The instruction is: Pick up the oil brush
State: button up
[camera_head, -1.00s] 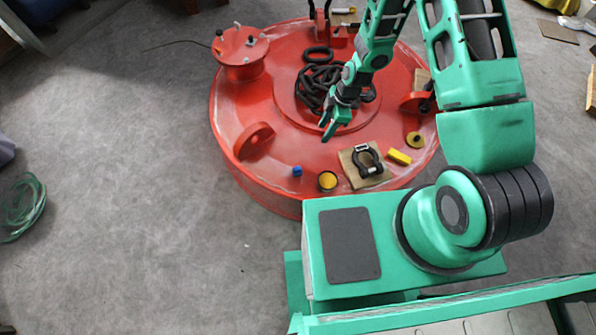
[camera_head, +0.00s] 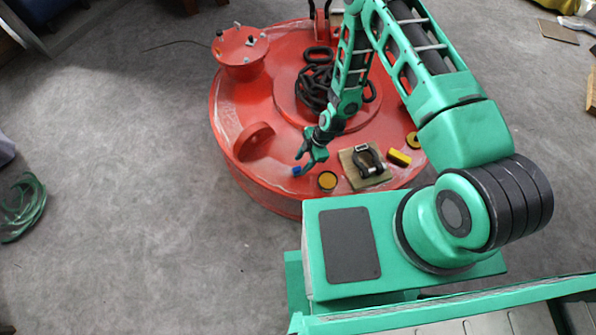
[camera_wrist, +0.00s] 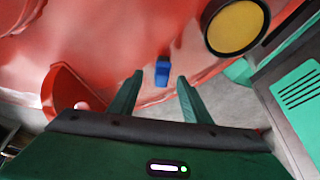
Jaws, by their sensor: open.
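A small blue item (camera_head: 297,170) sits on the red magnet's top near its front left edge. It may be the oil brush, but its shape is too small to tell. My gripper (camera_head: 303,163) is over it, pointing down toward it. In the wrist view, the blue item (camera_wrist: 162,72) shows between the two green fingertips of my gripper (camera_wrist: 160,76). The fingers are apart and nothing is held. I cannot tell the exact height gap.
The round red magnet (camera_head: 232,115) carries a yellow-topped round tin (camera_head: 327,181), a black shackle on a board (camera_head: 367,161), a yellow block (camera_head: 399,157) and a black chain (camera_head: 311,87). A raised red lug (camera_head: 257,138) stands left of my gripper.

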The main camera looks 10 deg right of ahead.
aim_at(299, 168)
jog(key=shift+s+x, duration=0.1)
jog(key=shift+x, duration=1.2)
jog(key=shift+s+x, duration=0.15)
jog(key=shift+x, duration=1.1)
jog(key=shift+a+r, duration=0.1)
jog(key=shift+a, duration=0.05)
grip_shut()
